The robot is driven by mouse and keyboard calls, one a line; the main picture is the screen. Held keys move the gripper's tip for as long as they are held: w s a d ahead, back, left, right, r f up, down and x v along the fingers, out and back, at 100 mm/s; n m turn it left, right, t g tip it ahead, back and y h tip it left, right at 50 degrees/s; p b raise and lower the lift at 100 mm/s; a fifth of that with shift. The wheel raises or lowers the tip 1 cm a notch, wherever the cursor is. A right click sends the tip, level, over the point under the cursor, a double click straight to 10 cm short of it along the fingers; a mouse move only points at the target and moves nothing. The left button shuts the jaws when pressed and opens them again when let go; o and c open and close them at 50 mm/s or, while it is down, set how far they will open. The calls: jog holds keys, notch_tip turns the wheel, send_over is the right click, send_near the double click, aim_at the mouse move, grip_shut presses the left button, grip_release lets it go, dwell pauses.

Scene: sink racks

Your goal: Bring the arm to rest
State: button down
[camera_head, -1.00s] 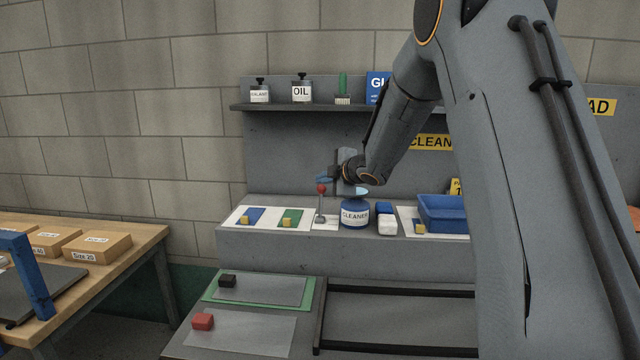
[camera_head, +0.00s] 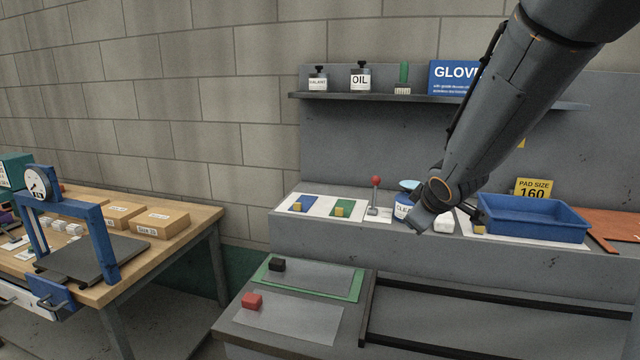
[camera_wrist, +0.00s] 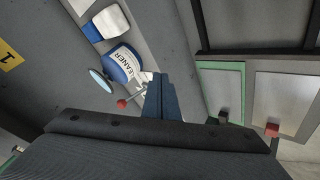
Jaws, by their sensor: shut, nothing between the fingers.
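My arm reaches in from the upper right of the head view. My gripper (camera_head: 420,224) is at its lower end, in front of the counter and partly covering the CLEANER tub (camera_head: 402,210). In the wrist view my gripper (camera_wrist: 161,82) shows its blue-grey fingers together with nothing between them. A lever with a red ball (camera_head: 376,181) stands left of the tub. The ball also shows in the wrist view (camera_wrist: 121,103), left of the fingers.
A blue bin (camera_head: 535,222) stands right of my gripper. A shelf (camera_head: 440,99) with bottles and a GLOVES box runs above. Lower front, a red block (camera_head: 252,301) and a black block (camera_head: 277,265) lie on plates. A wooden table (camera_head: 180,232) with a blue press stands left.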

jog(key=s+a+f+m+g, duration=0.2)
jog(key=s+f+m, duration=0.1)
jog(key=s, duration=0.6)
jog(key=s+a+f+m+g, duration=0.2)
jog(key=s+f+m+g, duration=0.1)
jog(key=s, duration=0.6)
jog(key=s+a+f+m+g, duration=0.2)
jog(key=s+f, duration=0.3)
jog(key=s, duration=0.4)
jog(key=shift+s+f+m+g, duration=0.3)
jog(key=shift+m+g, duration=0.1)
jog(key=shift+g, duration=0.3)
